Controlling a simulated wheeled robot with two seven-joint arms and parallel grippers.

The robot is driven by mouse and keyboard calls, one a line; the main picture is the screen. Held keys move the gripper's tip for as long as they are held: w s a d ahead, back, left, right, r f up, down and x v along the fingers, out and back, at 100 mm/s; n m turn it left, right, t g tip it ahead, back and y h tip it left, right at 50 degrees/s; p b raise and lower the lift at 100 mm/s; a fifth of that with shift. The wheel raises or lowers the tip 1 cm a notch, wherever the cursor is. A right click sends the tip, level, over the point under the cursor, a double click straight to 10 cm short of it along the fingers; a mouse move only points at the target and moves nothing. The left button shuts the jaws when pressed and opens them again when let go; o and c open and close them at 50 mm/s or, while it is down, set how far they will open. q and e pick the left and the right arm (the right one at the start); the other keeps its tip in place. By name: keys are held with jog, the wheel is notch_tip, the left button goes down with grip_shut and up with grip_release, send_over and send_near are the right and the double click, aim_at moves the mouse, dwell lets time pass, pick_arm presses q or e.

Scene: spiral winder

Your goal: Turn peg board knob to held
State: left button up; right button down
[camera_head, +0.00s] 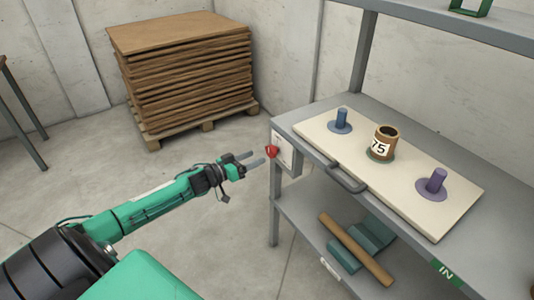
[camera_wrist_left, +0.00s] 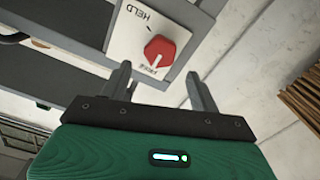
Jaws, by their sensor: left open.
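The red knob (camera_head: 272,151) sits on a white label plate (camera_head: 284,152) at the left end of the grey shelf unit. In the left wrist view the knob (camera_wrist_left: 159,51) is on the plate (camera_wrist_left: 134,30), which reads "HELD" at one end and a shorter, partly unreadable word near the knob; the text appears upside down. My left gripper (camera_head: 252,160) is open and empty, just left of the knob, with a gap between. In the wrist view its two fingers (camera_wrist_left: 157,88) point toward the plate, the knob lying ahead between them. My right gripper is not in view.
A cream peg board (camera_head: 405,182) with blue, brown "75" and purple pegs lies on the shelf top (camera_head: 300,118). A grey handle (camera_head: 346,180) juts from its front edge. A brown tube (camera_head: 357,249) lies on the lower shelf. Stacked brown sheets (camera_head: 190,75) stand behind; floor is clear.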

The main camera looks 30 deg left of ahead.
aim_at(269, 151)
pick_arm(q)
jog(key=shift+x, duration=3.2)
jog(key=c, duration=1)
